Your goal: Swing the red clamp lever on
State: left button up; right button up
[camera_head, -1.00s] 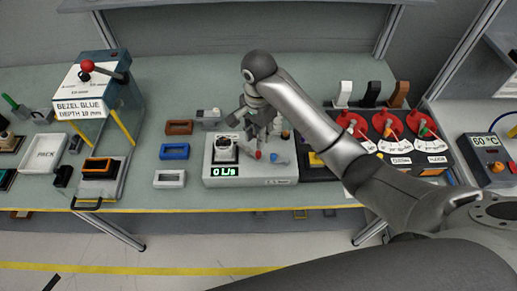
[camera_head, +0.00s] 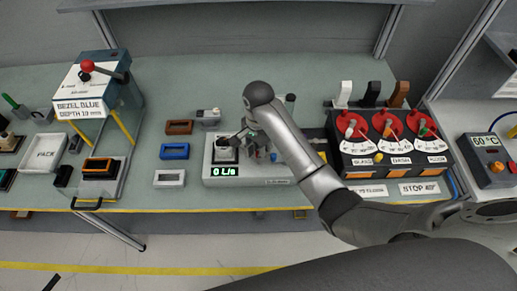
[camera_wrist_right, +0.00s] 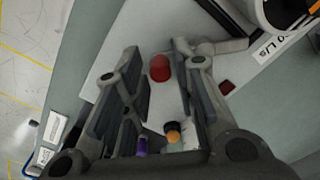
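A grey test station (camera_head: 212,166) with a green "0 L/s" display (camera_head: 224,171) sits mid-bench. In the right wrist view a red cylindrical tip (camera_wrist_right: 160,68) stands over the station's pale top, between my right gripper's fingers with a gap visible on both sides. I take it for the clamp lever's handle; its arm is hard to make out. My right gripper (camera_wrist_right: 158,88) is open. In the head view it is low over the station, right of the round fixture (camera_head: 224,150), partly hidden by my right arm. My left gripper is not in view.
A blue press (camera_head: 125,88) with a red ball-ended lever (camera_head: 87,66) stands at left. A black panel with red dials (camera_head: 385,128) is at right. In the wrist view, orange (camera_wrist_right: 173,131) and purple parts sit near the fingers.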

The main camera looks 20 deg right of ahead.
grip_shut()
jog(key=shift+w+d, duration=0.1)
jog(key=n, duration=0.2)
jog(key=w+d+n, duration=0.1)
jog(key=n, duration=0.1)
jog(key=shift+w+d+n, duration=0.1)
jog(key=shift+d+n, duration=0.05)
jog(key=shift+n, duration=0.15)
jog(key=shift+w+d+n, duration=0.15)
jog(key=shift+w+n, duration=0.25)
jog(key=shift+n, duration=0.55)
jog(key=shift+w+d+n, duration=0.15)
jog(key=shift+w+n, duration=0.2)
jog(key=shift+n, duration=0.6)
jog(key=shift+r, duration=0.1)
grip_release()
